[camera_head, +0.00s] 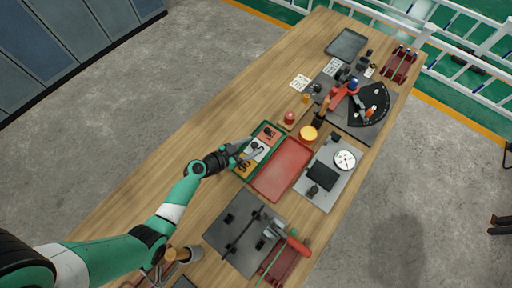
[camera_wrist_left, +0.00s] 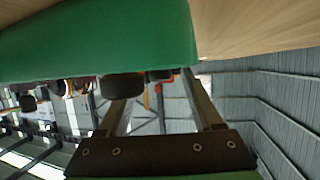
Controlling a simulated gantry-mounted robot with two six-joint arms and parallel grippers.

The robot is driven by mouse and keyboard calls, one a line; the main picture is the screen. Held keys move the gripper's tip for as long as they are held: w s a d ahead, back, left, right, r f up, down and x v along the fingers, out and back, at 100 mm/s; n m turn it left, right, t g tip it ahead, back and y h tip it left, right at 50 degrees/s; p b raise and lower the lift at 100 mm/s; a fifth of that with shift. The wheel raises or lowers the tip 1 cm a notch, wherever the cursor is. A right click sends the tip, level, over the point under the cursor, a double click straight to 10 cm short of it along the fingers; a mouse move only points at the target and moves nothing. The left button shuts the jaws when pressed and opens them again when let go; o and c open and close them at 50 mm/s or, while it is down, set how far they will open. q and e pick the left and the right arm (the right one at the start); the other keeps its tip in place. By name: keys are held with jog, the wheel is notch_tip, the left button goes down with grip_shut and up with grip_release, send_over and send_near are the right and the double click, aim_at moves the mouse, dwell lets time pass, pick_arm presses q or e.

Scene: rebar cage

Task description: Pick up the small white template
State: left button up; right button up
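A small white piece (camera_head: 259,149), which looks like the template, lies in the green-rimmed tray (camera_head: 268,127) near the middle of the table. It is small in the head view, and dark parts lie beside it. My left gripper (camera_head: 248,149) reaches in from the left and is at the tray's left side, close to the white piece. In the left wrist view, the two fingers (camera_wrist_left: 158,85) stand apart with nothing visibly held between them. A large green surface fills the top left there, and the white piece cannot be made out. My right gripper is not in view.
A red tray (camera_head: 282,168) adjoins the green-rimmed tray. A grey board with a dial (camera_head: 344,160) lies to the right, and a dark plate with tools (camera_head: 243,231) lies below. A yellow round thing (camera_head: 308,133) stands above the red tray. The wooden table's left side is mostly clear.

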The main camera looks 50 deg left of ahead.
aim_at(252, 147)
pick_arm(q)
grip_shut()
jog(key=shift+r, duration=0.15)
jog(key=shift+r+p, duration=0.2)
jog(key=shift+p, duration=0.1)
jog(key=r+p, duration=0.1)
jog(key=r, duration=0.1)
jog(key=r+p, duration=0.2)
jog(key=shift+w+d, duration=0.15)
jog(key=shift+d, duration=0.05)
jog(key=w+d+r+p, duration=0.8)
jog(key=w+d, duration=0.1)
jog(key=d, duration=0.1)
jog(key=shift+r, duration=0.2)
